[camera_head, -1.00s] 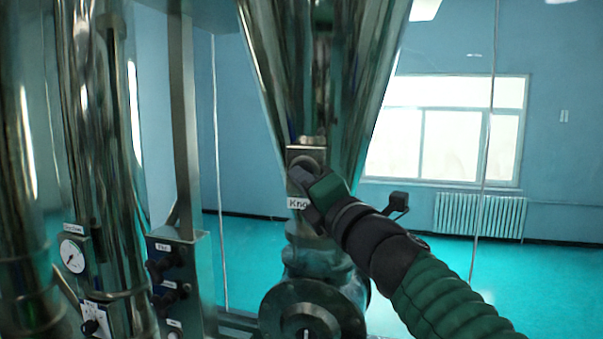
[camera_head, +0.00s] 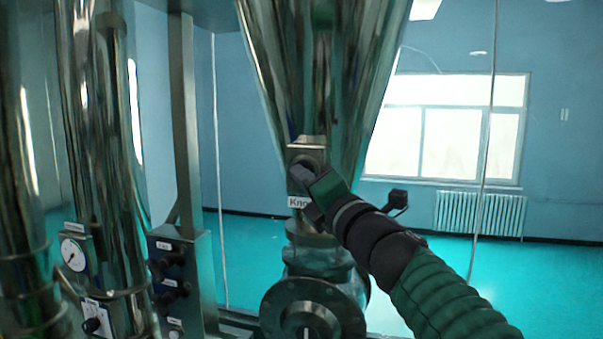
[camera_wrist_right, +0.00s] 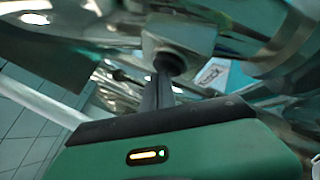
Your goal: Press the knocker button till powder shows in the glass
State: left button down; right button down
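The knocker box (camera_head: 306,153) is a small metal box on the front of the steel cone, with a label starting "Kn" (camera_head: 298,202) partly hidden by my gripper. My right gripper (camera_head: 303,174) is at the front of this box, its fingers together and holding nothing. In the right wrist view, the fingertips (camera_wrist_right: 160,80) reach the dark round knocker button (camera_wrist_right: 168,62) and appear to touch it; how far it is pressed I cannot tell. Below the cone is a round flanged fitting (camera_head: 312,311); I cannot make out powder in any glass. My left gripper is out of view.
A metal control box (camera_head: 178,280) with dark knobs stands to the left. A pressure gauge (camera_head: 73,254) is mounted by the tall steel column (camera_head: 98,150). A thin vertical rod (camera_head: 487,150) and open floor are to the right.

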jog(key=shift+w+d, duration=0.2)
jog(key=shift+w, duration=0.25)
dwell(0.6)
jog(key=shift+s, duration=0.1)
jog(key=shift+s+a+f+b, duration=0.1)
jog(key=shift+s+a+b, duration=0.1)
jog(key=shift+s, duration=0.2)
jog(key=shift+s+a+f+b, duration=0.1)
jog(key=shift+s+b, duration=0.1)
jog(key=shift+s, duration=0.2)
jog(key=s, duration=0.1)
jog(key=s+a+b, duration=0.1)
jog(key=s, duration=0.3)
jog(key=shift+a+b, duration=0.3)
jog(key=shift+w, duration=0.1)
